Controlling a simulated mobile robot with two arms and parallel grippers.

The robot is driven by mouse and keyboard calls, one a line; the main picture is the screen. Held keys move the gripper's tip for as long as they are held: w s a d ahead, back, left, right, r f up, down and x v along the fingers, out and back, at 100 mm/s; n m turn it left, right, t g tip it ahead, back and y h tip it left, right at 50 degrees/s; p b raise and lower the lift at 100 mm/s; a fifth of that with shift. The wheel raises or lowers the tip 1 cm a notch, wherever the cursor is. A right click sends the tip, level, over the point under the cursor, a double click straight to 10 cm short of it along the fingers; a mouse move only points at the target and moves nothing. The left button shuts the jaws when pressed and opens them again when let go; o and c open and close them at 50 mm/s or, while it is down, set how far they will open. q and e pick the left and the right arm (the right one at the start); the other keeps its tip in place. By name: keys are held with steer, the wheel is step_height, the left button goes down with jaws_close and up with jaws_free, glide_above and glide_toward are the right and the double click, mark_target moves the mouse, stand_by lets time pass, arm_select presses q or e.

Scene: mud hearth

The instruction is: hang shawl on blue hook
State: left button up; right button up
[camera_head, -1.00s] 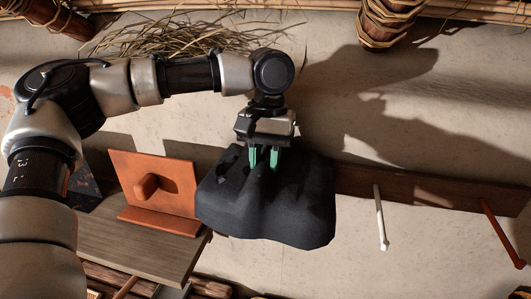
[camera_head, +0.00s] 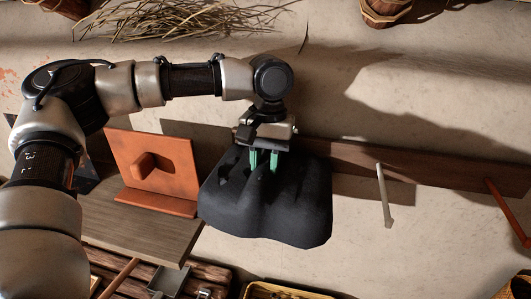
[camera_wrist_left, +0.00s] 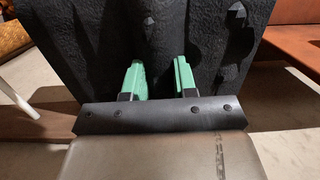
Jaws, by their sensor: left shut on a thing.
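A dark, nearly black shawl (camera_head: 265,212) hangs in folds below my left gripper (camera_head: 263,166), in front of the wall. The green fingers are shut on its upper part. The left wrist view also shows the shawl (camera_wrist_left: 90,45) filling the top middle, with the gripper fingers (camera_wrist_left: 158,80) pressed into a fold. To the right of the shawl, a white hook (camera_head: 383,192) and an orange-red hook (camera_head: 507,212) stick out from a dark wooden rail (camera_head: 440,168). No blue hook shows; the shawl covers part of the rail. My right gripper is out of view.
An orange board with a knob (camera_head: 180,160) stands on a wooden shelf (camera_head: 135,230), close to the shawl's left side. Baskets (camera_head: 285,293) show along the bottom edge. Straw (camera_head: 170,18) lies at the top left. The wall right of the shawl and below the rail is clear.

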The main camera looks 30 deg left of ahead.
mark_target(267, 158)
arm_select(q)
steer(key=shift+f, duration=0.2)
steer(key=o, duration=0.9)
steer(key=shift+w+r, duration=0.1)
steer(key=shift+r, duration=0.3)
steer(key=r+b, duration=0.1)
steer(key=r, duration=0.5)
steer(key=w+r+b, duration=0.1)
steer(key=r, duration=0.1)
steer(key=shift+w+a+r+b, duration=0.1)
steer(key=shift+a+r+b, duration=0.05)
steer(key=shift+r+b, duration=0.2)
steer(key=shift+r, duration=0.6)
steer(key=shift+f, duration=0.1)
